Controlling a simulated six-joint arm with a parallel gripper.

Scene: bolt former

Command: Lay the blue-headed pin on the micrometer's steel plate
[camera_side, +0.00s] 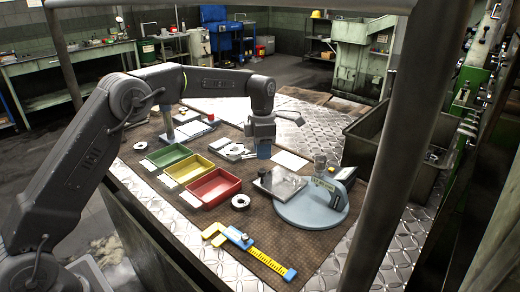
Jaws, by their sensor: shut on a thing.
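My gripper (263,143) points down above the table, left of and behind the micrometer. A blue piece (264,151) shows at its fingertips, and the gripper is shut on it. It looks like the head of the blue-headed pin; I cannot make out a shank. The micrometer (312,207) has a round pale blue base at the right of the table.
Green (168,155), yellow (188,168) and red (214,187) trays stand left of the micrometer. A small ring (240,202) lies beside the red tray. A yellow and blue caliper (247,249) lies in front. A post of the frame (410,130) rises at the right.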

